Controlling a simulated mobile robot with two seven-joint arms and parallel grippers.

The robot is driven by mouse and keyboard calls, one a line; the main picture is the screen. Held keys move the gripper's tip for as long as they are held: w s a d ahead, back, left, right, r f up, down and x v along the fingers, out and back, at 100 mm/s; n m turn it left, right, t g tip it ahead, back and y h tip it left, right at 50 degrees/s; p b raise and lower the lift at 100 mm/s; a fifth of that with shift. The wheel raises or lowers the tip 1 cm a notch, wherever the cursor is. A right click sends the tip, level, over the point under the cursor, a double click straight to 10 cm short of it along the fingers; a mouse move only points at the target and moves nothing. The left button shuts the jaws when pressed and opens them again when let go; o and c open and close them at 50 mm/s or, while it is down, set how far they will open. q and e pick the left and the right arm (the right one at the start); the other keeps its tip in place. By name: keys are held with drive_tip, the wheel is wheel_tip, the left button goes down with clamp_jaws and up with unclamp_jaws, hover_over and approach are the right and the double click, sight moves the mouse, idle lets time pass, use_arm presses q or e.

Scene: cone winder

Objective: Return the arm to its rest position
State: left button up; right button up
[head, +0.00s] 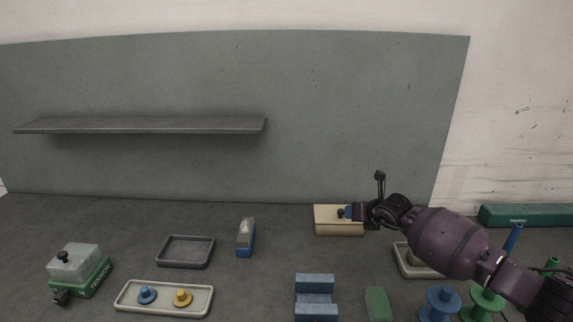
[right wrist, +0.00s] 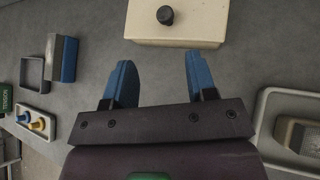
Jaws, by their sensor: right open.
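My right arm (head: 448,240) comes in from the right in the head view and reaches toward the cream box with a black knob (head: 325,224). My right gripper (right wrist: 156,78) shows two blue fingers in the right wrist view, spread apart with nothing between them. The cream box (right wrist: 177,30) lies just beyond the fingertips, apart from them in that view, with its black knob (right wrist: 165,15) on top. In the head view the gripper partly hides the box's right side. My left gripper is not in view.
A grey shelf (head: 140,126) juts from the back panel. On the table are a green tension box (head: 83,276), an empty grey tray (head: 186,239), a beige tray (head: 128,303) with blue and yellow pieces, a blue-grey block (head: 246,240), a blue cradle (head: 315,311) and spools (head: 440,304).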

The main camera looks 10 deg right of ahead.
drive_tip(key=s+a+m+t+y, duration=0.15)
drive_tip(key=s+a+y, duration=0.4)
drive_tip(key=a, duration=0.55)
drive_tip(key=s+a+r+m+t, duration=0.2)
drive_tip(key=s+r+m+t, duration=0.2)
drive_tip(key=s+m+t, duration=0.4)
drive_tip(key=s+d+f+m+g+h, duration=0.25)
drive_tip(key=s+d+m+h, duration=0.35)
drive_tip(key=m, duration=0.4)
drive_tip(key=s+d+f+m+g+h, duration=0.2)
drive_tip(key=s+d+m+g+h, duration=0.1)
drive_tip(key=s+m+h, duration=0.65)
drive_tip(key=s+a+f+m+g+y, duration=0.2)
drive_tip(key=s+f+m+g+y, duration=0.15)
drive_tip(key=s+g, duration=0.4)
drive_tip(key=s+a+f+m+g+y, duration=0.2)
drive_tip(key=s+f+g+y, duration=0.2)
drive_tip(key=s, duration=0.7)
drive_tip(key=w+f+t, duration=0.7)
drive_tip(key=f+t, duration=0.1)
drive_tip(key=f, duration=0.2)
drive_tip(key=shift+w+a+y, duration=0.15)
drive_tip(key=shift+w+y, duration=0.2)
drive_tip(key=shift+w, duration=0.05)
